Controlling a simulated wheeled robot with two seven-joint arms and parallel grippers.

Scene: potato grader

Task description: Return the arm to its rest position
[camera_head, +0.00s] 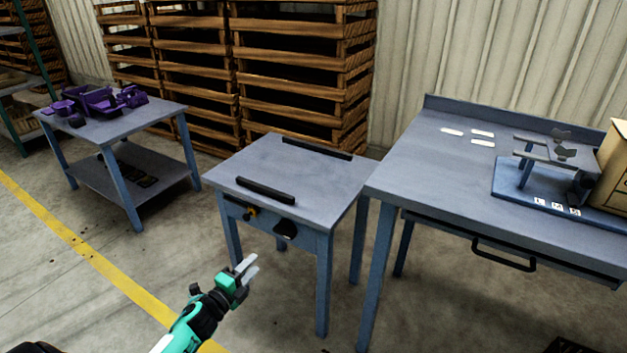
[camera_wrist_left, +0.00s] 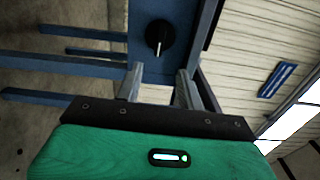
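My left gripper (camera_head: 251,268), with a green body and pale fingers, is in the lower middle of the head view. It is in front of the small blue table (camera_head: 300,172) and lower than its top, apart from it. In the left wrist view the two fingers (camera_wrist_left: 160,85) stand apart with nothing between them. Beyond them a round black knob (camera_wrist_left: 160,38) shows on a blue panel. My right gripper is not in view.
A blue workbench (camera_head: 420,165) with a drawer handle (camera_head: 503,255) stands at the right, bearing a metal fixture (camera_head: 555,150). A cart (camera_head: 125,125) with purple parts (camera_head: 97,102) stands at the left. Wooden crates (camera_head: 300,60) are stacked behind. The floor around the left gripper is clear.

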